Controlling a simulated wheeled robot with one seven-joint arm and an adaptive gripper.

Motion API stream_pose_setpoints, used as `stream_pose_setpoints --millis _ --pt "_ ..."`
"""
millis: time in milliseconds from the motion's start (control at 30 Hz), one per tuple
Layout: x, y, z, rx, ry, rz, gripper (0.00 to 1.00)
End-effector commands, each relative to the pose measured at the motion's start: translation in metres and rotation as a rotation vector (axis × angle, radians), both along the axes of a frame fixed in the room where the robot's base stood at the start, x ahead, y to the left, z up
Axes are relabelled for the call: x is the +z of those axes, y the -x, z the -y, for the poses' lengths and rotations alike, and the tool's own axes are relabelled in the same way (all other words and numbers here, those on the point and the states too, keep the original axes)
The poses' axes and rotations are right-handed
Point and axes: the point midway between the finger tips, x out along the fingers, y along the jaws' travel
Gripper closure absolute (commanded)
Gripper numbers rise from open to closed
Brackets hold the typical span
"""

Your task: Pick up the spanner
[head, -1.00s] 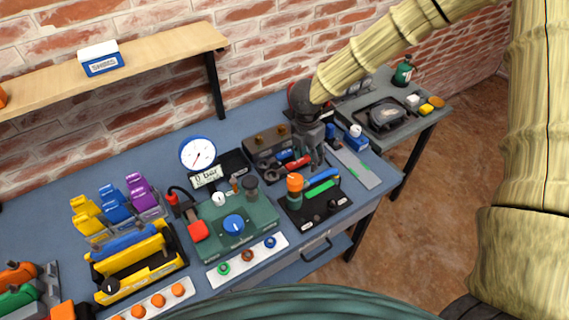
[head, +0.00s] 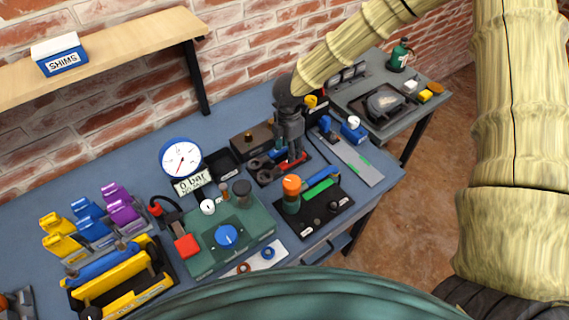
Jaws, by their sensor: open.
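A dark grey tool with rounded ends, seemingly the spanner (head: 262,167), lies on a small dark tool mat on the blue bench. A red-handled tool (head: 298,162) and a blue one (head: 276,154) lie beside it, partly hidden by my gripper. My gripper (head: 294,158) points down over the right part of this mat, to the right of the grey tool. It is open, with nothing visibly held. Its fingertips overlap the red handle in the picture; I cannot tell whether they touch it.
A black board (head: 335,212) with an orange-topped post (head: 291,187) stands in front. A grey plate (head: 355,160) lies to the right. The green pump unit (head: 240,238) is front left.

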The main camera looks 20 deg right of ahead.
Motion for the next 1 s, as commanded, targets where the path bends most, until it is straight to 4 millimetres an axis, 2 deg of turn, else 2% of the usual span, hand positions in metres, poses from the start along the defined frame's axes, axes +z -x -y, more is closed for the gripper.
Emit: stream_pose_setpoints --millis 233,600,967,1000 --pt "-0.01 0.0 0.002 -0.002 0.0 0.0 0.51" --pt "-0.047 0.001 0.003 -0.003 0.0 0.001 0.51" --pt "-0.053 0.001 0.003 -0.003 0.0 0.001 0.51" --pt "-0.053 0.001 0.003 -0.003 0.0 0.001 0.58"
